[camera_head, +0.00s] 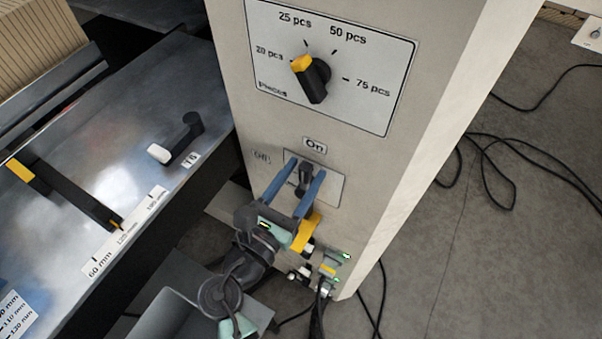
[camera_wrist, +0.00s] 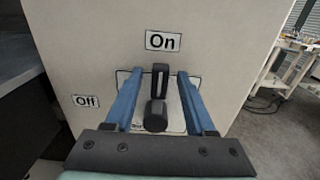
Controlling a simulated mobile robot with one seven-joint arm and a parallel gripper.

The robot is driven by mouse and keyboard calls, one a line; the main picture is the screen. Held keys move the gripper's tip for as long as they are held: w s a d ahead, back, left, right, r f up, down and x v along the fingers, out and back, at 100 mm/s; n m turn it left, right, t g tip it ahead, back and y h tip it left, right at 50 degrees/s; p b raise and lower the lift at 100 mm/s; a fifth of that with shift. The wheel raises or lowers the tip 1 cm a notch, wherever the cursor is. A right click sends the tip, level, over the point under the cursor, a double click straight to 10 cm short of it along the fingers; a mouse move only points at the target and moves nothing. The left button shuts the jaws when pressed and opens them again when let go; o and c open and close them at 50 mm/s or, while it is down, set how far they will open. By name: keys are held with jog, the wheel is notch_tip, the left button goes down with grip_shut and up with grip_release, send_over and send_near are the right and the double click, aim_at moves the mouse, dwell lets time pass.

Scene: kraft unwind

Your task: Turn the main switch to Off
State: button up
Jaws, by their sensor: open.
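The main switch (camera_wrist: 157,100) is a black rotary knob on a light plate (camera_head: 330,186) on the front of the pale cabinet. Its handle stands upright, towards the On label (camera_wrist: 163,41) above it. The Off label (camera_wrist: 86,101) is to the left; it also shows in the head view (camera_head: 262,156). My gripper (camera_head: 306,168) is open, with its blue fingers reaching to the plate. In the wrist view my gripper (camera_wrist: 155,76) has one finger on each side of the knob, with visible gaps. In the head view the fingers partly hide the switch (camera_head: 304,178).
A pieces dial (camera_head: 311,78) sits higher on the cabinet. Cable plugs (camera_head: 328,268) with green lights are below the switch. A metal bench (camera_head: 130,130) with a black lever (camera_head: 183,136) stands at the left. Loose black cables (camera_head: 490,165) lie on the floor at the right.

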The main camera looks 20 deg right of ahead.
jog(key=shift+c, duration=0.2)
grip_shut()
dwell(1.1)
